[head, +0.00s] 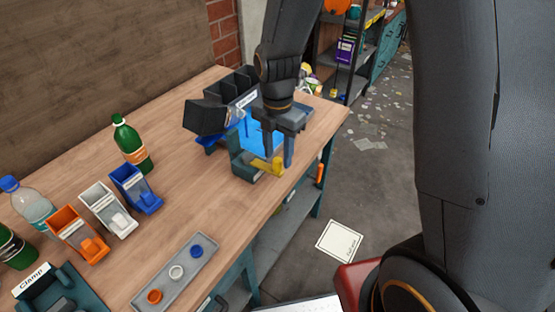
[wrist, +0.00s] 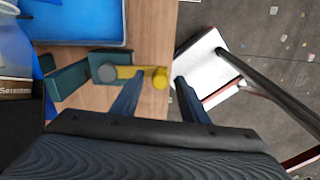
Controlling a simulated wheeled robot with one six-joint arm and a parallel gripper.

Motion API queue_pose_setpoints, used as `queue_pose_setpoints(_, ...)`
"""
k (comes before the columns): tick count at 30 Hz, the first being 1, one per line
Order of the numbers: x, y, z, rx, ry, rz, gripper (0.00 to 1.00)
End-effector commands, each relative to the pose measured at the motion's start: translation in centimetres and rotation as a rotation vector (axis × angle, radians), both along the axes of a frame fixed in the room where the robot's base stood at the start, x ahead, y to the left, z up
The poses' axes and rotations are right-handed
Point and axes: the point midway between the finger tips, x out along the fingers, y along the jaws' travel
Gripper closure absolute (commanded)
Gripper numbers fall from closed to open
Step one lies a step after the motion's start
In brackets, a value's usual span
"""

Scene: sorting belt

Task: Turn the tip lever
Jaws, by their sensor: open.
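The tip lever (head: 268,165) is a yellow bar on a dark green base (head: 245,166) near the table's right edge. In the wrist view the lever (wrist: 130,72) runs sideways from a grey round pivot (wrist: 107,72) to a yellow round knob (wrist: 160,78). My gripper (head: 279,160) points down at the lever, with its fingers open. In the wrist view the knob appears between the fingertips of my gripper (wrist: 161,88). I cannot tell whether either finger touches it.
Behind the lever are a blue tray (head: 262,138) and a black bin unit (head: 236,84).

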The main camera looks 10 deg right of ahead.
Motion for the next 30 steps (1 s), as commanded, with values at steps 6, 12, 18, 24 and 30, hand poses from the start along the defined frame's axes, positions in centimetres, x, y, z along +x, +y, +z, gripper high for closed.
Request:
queue_pose_setpoints(6,0.2,0.0,3.1,0.001,-0.004,0.000,0.60)
queue_pose_setpoints(12,0.1,0.0,4.7,0.000,-0.001,0.000,0.60)
queue_pose_setpoints(18,0.1,0.0,5.0,0.000,0.000,0.000,0.60)
queue_pose_setpoints(24,0.1,0.0,5.0,0.000,0.000,0.000,0.60)
queue_pose_setpoints(30,0.0,-0.1,5.0,0.000,-0.002,-0.019,0.60)
